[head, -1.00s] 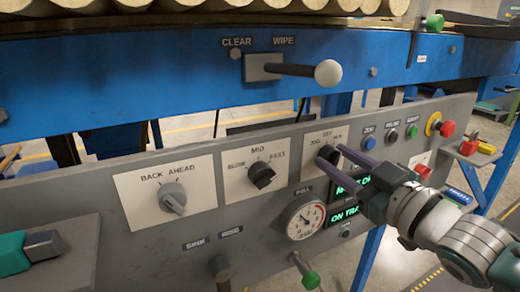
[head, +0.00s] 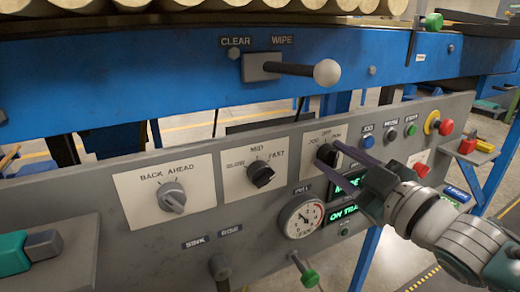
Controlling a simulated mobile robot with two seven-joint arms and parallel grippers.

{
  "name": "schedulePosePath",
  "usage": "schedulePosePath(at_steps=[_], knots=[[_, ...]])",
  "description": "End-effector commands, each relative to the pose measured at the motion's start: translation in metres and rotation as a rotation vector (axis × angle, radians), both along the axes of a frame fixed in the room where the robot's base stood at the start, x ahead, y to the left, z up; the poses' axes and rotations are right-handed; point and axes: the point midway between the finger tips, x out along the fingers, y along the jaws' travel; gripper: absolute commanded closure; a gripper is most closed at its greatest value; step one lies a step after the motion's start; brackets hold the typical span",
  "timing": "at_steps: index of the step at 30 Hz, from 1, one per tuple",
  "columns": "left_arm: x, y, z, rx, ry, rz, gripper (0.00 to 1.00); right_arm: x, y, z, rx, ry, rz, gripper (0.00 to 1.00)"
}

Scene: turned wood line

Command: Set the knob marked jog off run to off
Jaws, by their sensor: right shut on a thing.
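The knob marked jog off run (head: 327,155) is a dark knob on a pale plate (head: 311,170) at the right of the panel's row of knobs. Its plate reads JOG at left, OFF at top and RUN at right. My right gripper (head: 328,153) reaches in from the right and is shut on this knob, one long finger above and one below. The fingers partly cover the knob, so I cannot tell clearly which mark it points to. My left gripper is not in view.
The slow-mid-fast knob (head: 261,174) and back-ahead knob (head: 172,197) stand to the left. A round dial (head: 301,216) and green-lit displays (head: 344,215) sit below. A white-ended lever (head: 326,72) juts out above. Buttons (head: 391,134) line the right.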

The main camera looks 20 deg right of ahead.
Motion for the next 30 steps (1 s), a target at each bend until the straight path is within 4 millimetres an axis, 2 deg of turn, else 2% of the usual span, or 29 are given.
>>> schedulePosePath(at_steps=[3, 4, 11, 21, 25, 30], knots=[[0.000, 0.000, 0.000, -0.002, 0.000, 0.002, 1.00, 0.000, 0.000, 0.000, 0.001, 0.000, 0.000, 1.00], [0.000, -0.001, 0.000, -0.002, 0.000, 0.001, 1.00, 0.000, 0.000, 0.000, 0.001, 0.000, 0.000, 0.54], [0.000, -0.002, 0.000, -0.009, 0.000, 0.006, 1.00, 0.000, 0.000, 0.000, 0.001, 0.000, 0.000, 0.28], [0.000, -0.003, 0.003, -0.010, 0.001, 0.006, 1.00, -0.005, 0.000, 0.001, 0.002, 0.002, 0.000, 0.26], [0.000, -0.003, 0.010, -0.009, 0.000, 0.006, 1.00, -0.024, -0.002, 0.001, 0.001, 0.004, 0.000, 0.26], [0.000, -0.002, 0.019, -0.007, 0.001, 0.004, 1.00, -0.059, -0.005, 0.001, 0.002, 0.006, -0.001, 0.26]])
